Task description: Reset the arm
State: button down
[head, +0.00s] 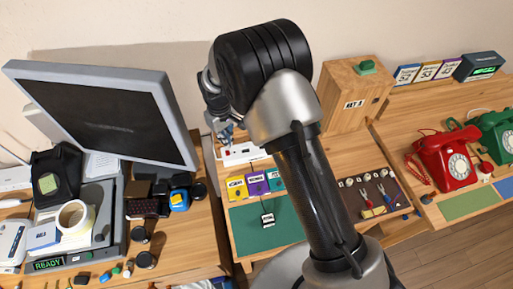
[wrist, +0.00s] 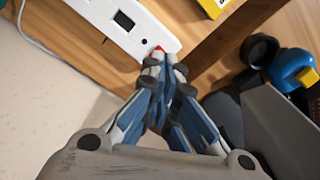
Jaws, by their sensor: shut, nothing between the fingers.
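My arm rises through the middle of the head view and bends over toward the wall. My gripper (wrist: 160,75) shows in the wrist view with its blue and grey fingers closed together and nothing between them. The fingertips are over or close by a red button or light on a white power strip (wrist: 120,22); I cannot tell whether they touch it. In the head view the gripper (head: 226,133) is partly hidden behind my wrist, just above the white strip (head: 243,154).
A monitor (head: 105,112) stands close on the left. A wooden box (head: 353,95) stands at the right back. A red dial phone (head: 446,160) and a green one (head: 497,140) sit at far right. Coloured boxes (head: 258,184) and a green mat (head: 285,232) lie in front.

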dwell(0.4)
jog(key=s+d+r+m+t, duration=0.1)
jog(key=s+d+r, duration=0.2)
jog(key=d+r, duration=0.35)
jog(key=s+d+r+m, duration=0.2)
jog(key=d+r, duration=0.1)
jog(key=r, duration=0.7)
jog(key=s+d+r+m+t, duration=0.1)
jog(key=s+d+r, duration=0.2)
jog(key=d+r, duration=0.35)
jog(key=s+d+r+m+t, duration=0.1)
jog(key=s+d+r+m, duration=0.1)
jog(key=s, duration=0.7)
jog(key=s+d+r+m+t, duration=0.1)
jog(key=s+d+r+m, duration=0.2)
jog(key=s+d, duration=0.4)
jog(key=s+r, duration=0.1)
jog(key=s, duration=0.2)
jog(key=shift+s+r+t, duration=0.15)
jog(key=shift+s+t, duration=0.05)
jog(key=shift+t, duration=0.1)
jog(key=shift+w, duration=0.1)
